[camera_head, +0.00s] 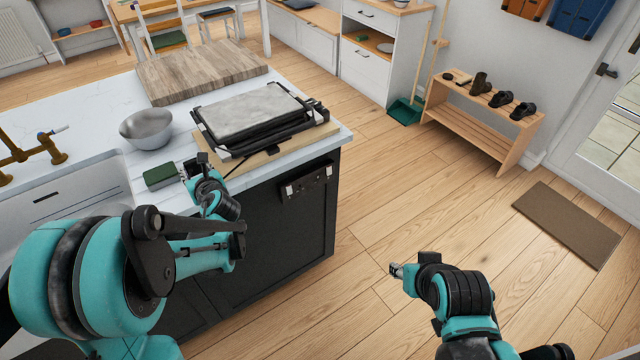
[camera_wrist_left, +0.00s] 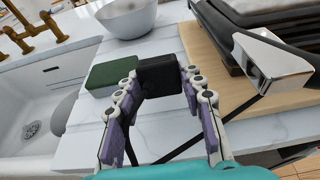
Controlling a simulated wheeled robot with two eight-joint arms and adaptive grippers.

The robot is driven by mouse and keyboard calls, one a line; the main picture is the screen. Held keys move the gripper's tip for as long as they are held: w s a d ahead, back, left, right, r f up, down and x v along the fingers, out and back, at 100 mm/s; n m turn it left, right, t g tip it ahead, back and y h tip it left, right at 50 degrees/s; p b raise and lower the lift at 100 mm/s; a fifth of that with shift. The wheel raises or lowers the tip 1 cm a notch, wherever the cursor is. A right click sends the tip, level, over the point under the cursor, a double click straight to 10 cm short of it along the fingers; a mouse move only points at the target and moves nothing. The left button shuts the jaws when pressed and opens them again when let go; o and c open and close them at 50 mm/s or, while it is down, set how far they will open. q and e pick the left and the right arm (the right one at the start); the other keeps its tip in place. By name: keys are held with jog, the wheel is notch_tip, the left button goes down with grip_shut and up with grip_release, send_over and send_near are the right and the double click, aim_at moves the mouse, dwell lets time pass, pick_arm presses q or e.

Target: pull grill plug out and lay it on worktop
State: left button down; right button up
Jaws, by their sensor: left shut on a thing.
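The grill (camera_head: 255,115), with a grey lid and black frame, sits on a wooden board (camera_head: 235,165) on the white worktop (camera_head: 95,105). My left gripper (camera_head: 196,168) is over the worktop's front edge, between the green block and the board. It is shut on the black plug (camera_wrist_left: 160,76), which shows between its fingers in the left wrist view. A black cord (camera_wrist_left: 170,152) runs below the fingers and towards the grill. The socket panel (camera_head: 307,182) on the dark cabinet front has no plug in it. My right gripper (camera_head: 397,270) is over the floor, its fingers too small to judge.
A green block (camera_head: 160,176) lies just left of my left gripper. A metal bowl (camera_head: 147,128), a large wooden board (camera_head: 200,70) and the sink (camera_head: 60,190) with a brass tap (camera_head: 30,150) are farther off. Bare worktop shows around the green block.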

dwell(0.4)
pick_arm(q)
jog(key=shift+f+b, duration=1.7)
jog(key=shift+f, duration=0.15)
jog(key=c, duration=0.9)
grip_release()
jog(key=shift+o, duration=0.2)
jog(key=v, duration=1.2)
